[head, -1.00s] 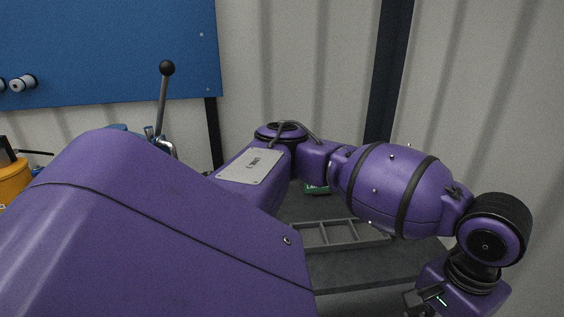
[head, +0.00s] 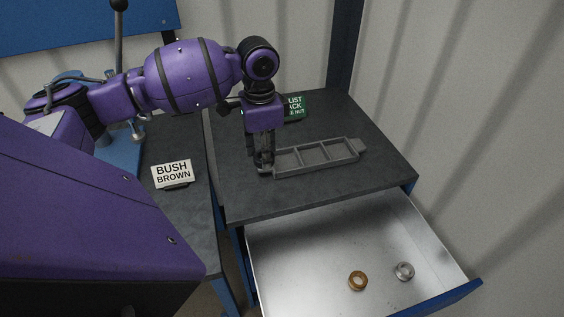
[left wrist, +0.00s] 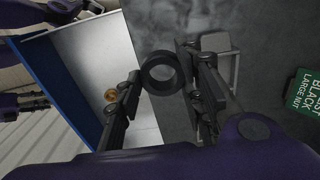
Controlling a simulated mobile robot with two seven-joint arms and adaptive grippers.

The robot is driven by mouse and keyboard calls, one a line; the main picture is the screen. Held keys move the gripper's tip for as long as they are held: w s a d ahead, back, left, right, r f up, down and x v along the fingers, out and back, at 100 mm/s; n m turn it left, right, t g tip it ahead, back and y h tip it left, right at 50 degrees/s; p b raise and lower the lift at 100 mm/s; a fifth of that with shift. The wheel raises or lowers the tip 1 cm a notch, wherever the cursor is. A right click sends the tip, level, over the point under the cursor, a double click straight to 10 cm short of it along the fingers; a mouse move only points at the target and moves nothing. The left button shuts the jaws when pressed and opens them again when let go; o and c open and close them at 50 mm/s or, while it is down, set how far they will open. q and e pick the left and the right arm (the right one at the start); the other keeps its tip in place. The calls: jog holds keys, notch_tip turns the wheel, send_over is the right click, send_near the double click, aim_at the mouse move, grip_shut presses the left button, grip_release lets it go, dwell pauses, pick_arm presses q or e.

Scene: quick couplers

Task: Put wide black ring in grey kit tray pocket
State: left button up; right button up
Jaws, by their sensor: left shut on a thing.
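The black ring (left wrist: 162,73) is between the fingertips of my left gripper (left wrist: 158,82), which is shut on it in the left wrist view. In the head view my left gripper (head: 262,162) points down at the left end of the grey kit tray (head: 318,169). The tray lies on the dark worktop with several open pockets in a row, which look empty. Part of the tray (left wrist: 235,68) shows behind the right finger in the left wrist view. The ring is hard to make out in the head view. My right gripper is not in view.
An open drawer (head: 310,245) below the worktop holds a brown ring (head: 357,281) and a silver ring (head: 404,271). A green label (head: 294,107) stands behind the tray. The worktop (head: 375,185) right of the tray is clear.

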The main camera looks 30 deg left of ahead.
pick_arm(q)
jog(key=w+a+f+b, duration=0.1)
jog(key=w+f, duration=0.3)
jog(key=w, duration=0.5)
jog(key=b, duration=0.1)
send_over(285, 164)
jog(key=f, duration=0.5)
jog(key=shift+s+d+f, duration=0.15)
jog(key=shift+s+f, duration=0.1)
jog(key=shift+w+f, duration=0.15)
jog(key=shift+f, duration=0.05)
notch_tip(285, 164, down, 3)
jog(key=shift+w+f, duration=0.1)
jog(key=shift+w, duration=0.05)
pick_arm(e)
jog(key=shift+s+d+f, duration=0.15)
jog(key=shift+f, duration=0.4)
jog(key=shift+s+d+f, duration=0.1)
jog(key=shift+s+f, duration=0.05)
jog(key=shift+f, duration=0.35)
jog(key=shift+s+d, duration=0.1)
pick_arm(q)
jog(key=o, duration=0.8)
jog(key=shift+f, duration=0.2)
jog(key=shift+o, duration=0.9)
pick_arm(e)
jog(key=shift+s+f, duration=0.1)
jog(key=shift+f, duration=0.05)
